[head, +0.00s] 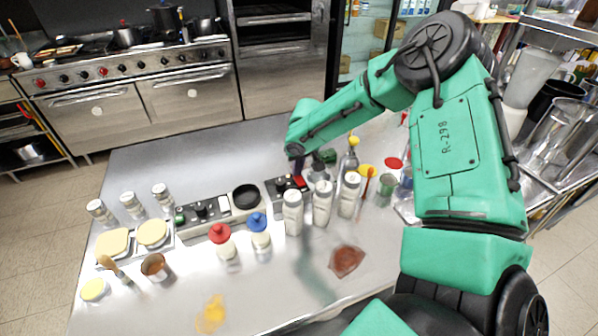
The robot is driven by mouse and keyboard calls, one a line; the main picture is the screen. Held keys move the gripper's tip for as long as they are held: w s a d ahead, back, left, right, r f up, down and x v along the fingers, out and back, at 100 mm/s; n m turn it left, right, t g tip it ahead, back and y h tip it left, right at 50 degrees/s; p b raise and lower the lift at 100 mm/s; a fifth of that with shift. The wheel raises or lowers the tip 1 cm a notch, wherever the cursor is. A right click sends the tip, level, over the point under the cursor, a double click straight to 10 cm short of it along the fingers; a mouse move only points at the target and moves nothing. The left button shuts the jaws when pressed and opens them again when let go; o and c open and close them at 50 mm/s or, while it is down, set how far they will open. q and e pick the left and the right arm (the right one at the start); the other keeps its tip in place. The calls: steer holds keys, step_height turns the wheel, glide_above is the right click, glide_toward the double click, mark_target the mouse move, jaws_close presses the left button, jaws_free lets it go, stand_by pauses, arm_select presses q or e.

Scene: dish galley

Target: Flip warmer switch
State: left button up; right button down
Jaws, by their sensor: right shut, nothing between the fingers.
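A small grey control box (270,187) with dark knobs stands near the middle of the steel counter. A red part (299,181) shows at its right end; I cannot tell if this is the warmer switch or which way it is set. My right gripper (297,172) points down at this end of the box. It is shut and empty, and its tips are small and dark, so contact is unclear. A second control box (203,209) with a black knob and a green part lies to the left. A round black dish (245,195) sits between the boxes. My left gripper is not in view.
Several white-labelled shakers (292,212) stand just in front of the gripper, with bottles to its right. A red-capped jar (221,241) and a blue-capped jar (258,231) stand nearer. Spills mark the front counter (150,305); its back left is clear.

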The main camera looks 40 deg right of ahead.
steer(key=shift+f, duration=0.1)
step_height(320, 180, up, 7)
steer(key=p, duration=0.5)
stand_by(0.4)
